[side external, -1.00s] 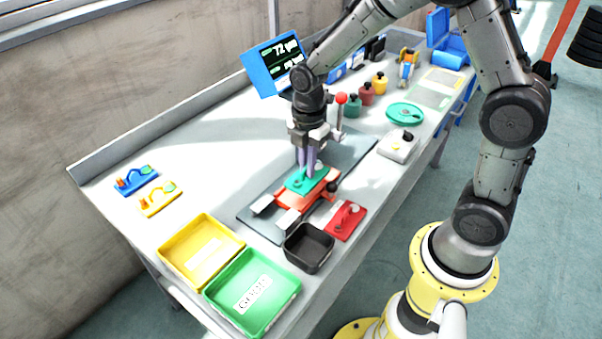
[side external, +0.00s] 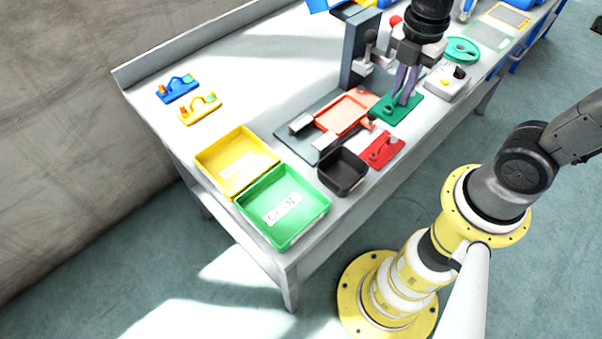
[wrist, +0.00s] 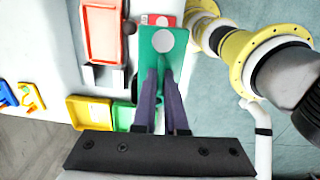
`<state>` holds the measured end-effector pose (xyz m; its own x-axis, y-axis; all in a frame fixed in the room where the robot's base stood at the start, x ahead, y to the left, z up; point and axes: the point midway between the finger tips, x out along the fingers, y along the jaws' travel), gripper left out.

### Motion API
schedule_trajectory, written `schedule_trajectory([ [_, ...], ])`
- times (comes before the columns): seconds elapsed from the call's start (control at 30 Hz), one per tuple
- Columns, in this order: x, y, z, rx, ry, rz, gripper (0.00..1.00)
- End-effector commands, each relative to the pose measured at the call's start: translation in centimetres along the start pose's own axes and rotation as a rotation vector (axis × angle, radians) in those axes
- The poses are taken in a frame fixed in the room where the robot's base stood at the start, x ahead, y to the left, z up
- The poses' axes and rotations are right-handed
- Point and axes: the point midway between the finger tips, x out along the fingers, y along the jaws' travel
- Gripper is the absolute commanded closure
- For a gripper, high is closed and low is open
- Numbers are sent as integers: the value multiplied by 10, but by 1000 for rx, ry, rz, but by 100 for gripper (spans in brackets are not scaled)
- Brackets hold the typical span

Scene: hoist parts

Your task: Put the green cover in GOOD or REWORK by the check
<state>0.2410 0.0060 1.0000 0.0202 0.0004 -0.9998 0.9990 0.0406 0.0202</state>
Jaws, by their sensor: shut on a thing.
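My gripper (side external: 404,98) is shut on the green cover (side external: 389,116) and holds it to the right of the orange-red nest (side external: 342,116) of the gauge fixture. The nest is empty. In the wrist view the cover (wrist: 150,60) hangs between the purple fingers (wrist: 164,76), with a pale round spot on its face. The green tray (side external: 307,222) bears a label, blurred now but reading GOOD earlier. The yellow tray (side external: 207,157) beside it has a label too small to read. Both trays look empty. The gauge's display is cut off at the top edge.
A black bin (side external: 342,181) and a red cover (side external: 383,149) lie between the fixture and the table's front edge. Blue (side external: 177,90) and yellow (side external: 199,109) parts lie at the back left. A grey post (side external: 360,48) and a white button box (side external: 446,83) stand near my gripper.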

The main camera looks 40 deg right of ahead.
Motion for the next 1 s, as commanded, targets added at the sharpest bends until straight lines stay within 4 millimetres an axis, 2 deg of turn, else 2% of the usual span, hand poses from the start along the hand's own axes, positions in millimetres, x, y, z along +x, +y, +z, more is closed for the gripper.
schedule_trajectory([
  [0.27, 6, 3, -64, -281, 6, 7, 100],
  [0.4, 10, -6, -102, -445, 9, 2, 100],
  [0.6, 15, -26, -145, -631, 10, -8, 100],
  [0.83, 17, -42, -167, -735, 8, -18, 100],
  [1.0, 25, -32, -179, -748, 7, -22, 100],
])
